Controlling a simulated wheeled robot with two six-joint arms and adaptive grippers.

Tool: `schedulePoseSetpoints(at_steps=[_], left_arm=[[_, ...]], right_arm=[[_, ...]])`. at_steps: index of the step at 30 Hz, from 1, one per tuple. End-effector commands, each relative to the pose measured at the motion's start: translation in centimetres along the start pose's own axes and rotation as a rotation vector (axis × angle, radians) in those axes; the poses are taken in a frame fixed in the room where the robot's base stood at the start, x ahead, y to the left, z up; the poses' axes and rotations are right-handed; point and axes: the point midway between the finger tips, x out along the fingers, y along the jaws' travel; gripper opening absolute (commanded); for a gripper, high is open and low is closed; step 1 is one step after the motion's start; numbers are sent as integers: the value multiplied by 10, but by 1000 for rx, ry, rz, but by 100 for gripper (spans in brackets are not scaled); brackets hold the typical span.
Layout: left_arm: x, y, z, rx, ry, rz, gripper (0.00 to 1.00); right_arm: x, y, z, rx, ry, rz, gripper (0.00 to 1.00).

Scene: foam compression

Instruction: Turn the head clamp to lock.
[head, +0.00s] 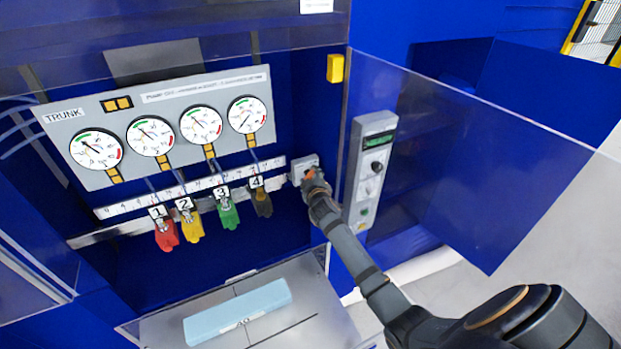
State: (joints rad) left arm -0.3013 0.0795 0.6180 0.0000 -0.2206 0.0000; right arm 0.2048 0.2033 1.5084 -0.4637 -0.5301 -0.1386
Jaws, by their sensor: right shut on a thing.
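A small grey box (299,165), which looks like the head clamp's mount, sits at the right end of the white numbered rail inside the blue cabinet. A small orange-red part (309,174) shows at its front. My right gripper (312,180) is at this part and shut on it; the fingers hide most of it, so its angle cannot be told. My right arm comes in from the lower right. My left gripper is not in view.
Four-gauge panel (190,88) stands above the rail (130,205). Red (166,238), yellow (191,228), green (228,214) and dark (262,204) handles hang below. A light-blue foam block (240,308) lies on a grey plate (330,325). A control box (368,170) and clear door (450,150) stand right.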

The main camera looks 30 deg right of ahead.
Motion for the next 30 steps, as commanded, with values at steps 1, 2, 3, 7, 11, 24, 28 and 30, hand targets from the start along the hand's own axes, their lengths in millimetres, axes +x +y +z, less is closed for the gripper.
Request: schedulePoseSetpoints(at_steps=[1, 2, 3, 7, 11, 24, 28, 30], left_arm=[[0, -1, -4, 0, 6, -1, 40], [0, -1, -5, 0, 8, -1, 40], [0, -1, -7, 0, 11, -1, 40], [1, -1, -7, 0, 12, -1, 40], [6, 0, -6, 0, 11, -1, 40], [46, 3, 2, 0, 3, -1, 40], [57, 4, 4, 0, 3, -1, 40], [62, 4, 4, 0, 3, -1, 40]], right_arm=[[0, 0, 0, 1, 0, -1, 24], [0, 0, 0, 1, 0, -1, 20], [0, 0, 0, 1, 0, -1, 15], [0, -1, 0, -4, 0, 1, 15], [0, -2, 1, -30, 0, 12, 15], [1, -7, 4, -299, 1, 124, 15], [1, -7, 4, -383, 1, 159, 15], [1, -7, 4, -424, 0, 175, 15]])
